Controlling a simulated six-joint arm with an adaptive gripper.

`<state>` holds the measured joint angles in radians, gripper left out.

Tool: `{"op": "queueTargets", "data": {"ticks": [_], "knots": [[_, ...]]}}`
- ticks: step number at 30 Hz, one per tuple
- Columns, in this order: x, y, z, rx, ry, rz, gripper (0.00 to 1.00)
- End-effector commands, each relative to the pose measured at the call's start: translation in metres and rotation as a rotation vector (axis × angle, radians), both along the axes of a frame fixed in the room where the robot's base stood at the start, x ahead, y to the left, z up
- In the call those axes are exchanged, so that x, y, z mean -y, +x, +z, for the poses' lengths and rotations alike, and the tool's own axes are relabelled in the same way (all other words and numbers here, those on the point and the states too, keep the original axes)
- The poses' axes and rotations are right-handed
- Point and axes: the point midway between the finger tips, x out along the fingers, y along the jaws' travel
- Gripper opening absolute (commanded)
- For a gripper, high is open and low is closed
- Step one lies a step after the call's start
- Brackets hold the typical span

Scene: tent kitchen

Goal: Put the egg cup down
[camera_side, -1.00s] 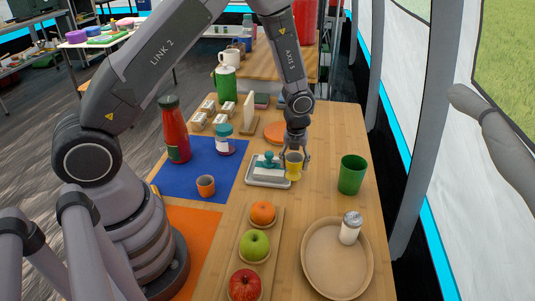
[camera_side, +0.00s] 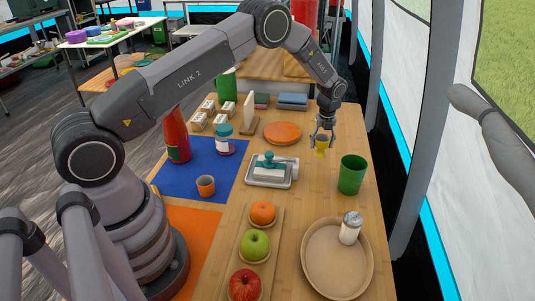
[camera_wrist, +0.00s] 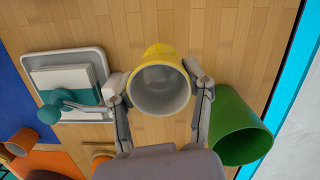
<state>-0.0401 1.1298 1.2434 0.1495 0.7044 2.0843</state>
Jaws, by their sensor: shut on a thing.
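The yellow egg cup (camera_side: 321,144) is between the fingers of my gripper (camera_side: 323,134), which is shut on it. In the wrist view the egg cup (camera_wrist: 160,85) shows its pale grey, empty inside, with one finger of my gripper (camera_wrist: 160,92) on either side. In the side view it is over the bare wood of the table (camera_side: 325,185), behind and left of the green cup. I cannot tell whether its base touches the wood.
The green cup (camera_side: 352,174) stands close by; it also shows in the wrist view (camera_wrist: 235,128). A grey tray (camera_side: 272,185) with a white block and a teal-handled tool lies to the left. An orange disc (camera_side: 282,133) lies farther back. Bare wood surrounds the egg cup.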

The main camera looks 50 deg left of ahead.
Motion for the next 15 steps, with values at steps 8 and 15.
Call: {"op": "queueTargets", "data": {"ticks": [8,15], "knots": [[-0.001,0.013,-0.018,0.0,0.0,0.0,0.12],[-0.001,0.013,-0.046,0.001,0.0,0.0,0.12]]}}
